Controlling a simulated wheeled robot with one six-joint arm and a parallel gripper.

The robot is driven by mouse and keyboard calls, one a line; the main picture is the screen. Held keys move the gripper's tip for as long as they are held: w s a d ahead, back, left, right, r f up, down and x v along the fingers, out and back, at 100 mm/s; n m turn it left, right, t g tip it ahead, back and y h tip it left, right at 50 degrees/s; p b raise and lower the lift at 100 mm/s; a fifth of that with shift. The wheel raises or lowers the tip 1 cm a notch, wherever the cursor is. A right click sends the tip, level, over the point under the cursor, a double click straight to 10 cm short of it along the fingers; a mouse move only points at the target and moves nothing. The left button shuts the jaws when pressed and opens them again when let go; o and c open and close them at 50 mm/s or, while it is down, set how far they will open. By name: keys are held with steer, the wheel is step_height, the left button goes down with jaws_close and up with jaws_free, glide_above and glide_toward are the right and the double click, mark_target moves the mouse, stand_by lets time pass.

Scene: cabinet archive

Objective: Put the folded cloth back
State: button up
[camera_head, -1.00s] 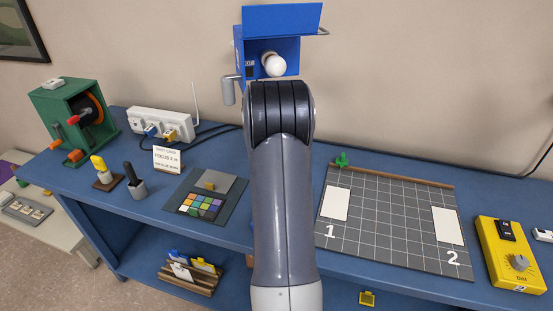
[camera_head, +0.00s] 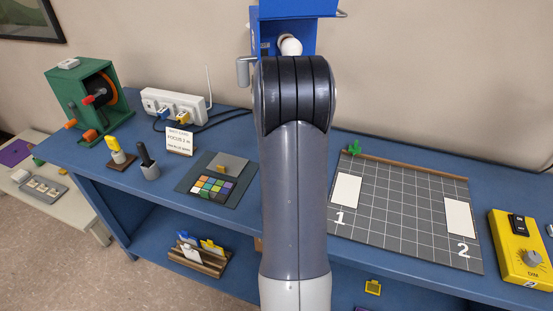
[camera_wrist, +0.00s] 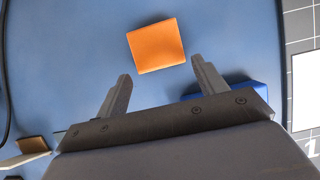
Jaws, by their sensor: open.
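An orange, nearly square flat piece (camera_wrist: 156,46), which looks like the folded cloth, lies on the blue tabletop in the wrist view. My gripper (camera_wrist: 160,72) is open and empty. Its two fingers point toward the orange piece, one near each side of its lower edge. I cannot tell the height between the fingers and the table. In the head view my arm hides the gripper and the orange piece.
The blue table (camera_head: 230,150) carries a gridded mat (camera_head: 400,215) at right, a colour chart (camera_head: 212,187), a sign (camera_head: 179,142), and a white power strip (camera_head: 175,104). A blue box (camera_head: 292,12) is behind my arm. A yellow dimmer (camera_head: 520,250) sits far right.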

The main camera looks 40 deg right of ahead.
steer(key=s+a, duration=0.1)
steer(key=a, duration=0.2)
steer(key=s+a, duration=0.2)
steer(key=s+a+b, duration=0.1)
steer(key=a, duration=0.2)
steer(key=shift+s+a, duration=0.25)
steer(key=shift+a, duration=0.05)
steer(key=shift+c, duration=0.2)
stand_by(0.7)
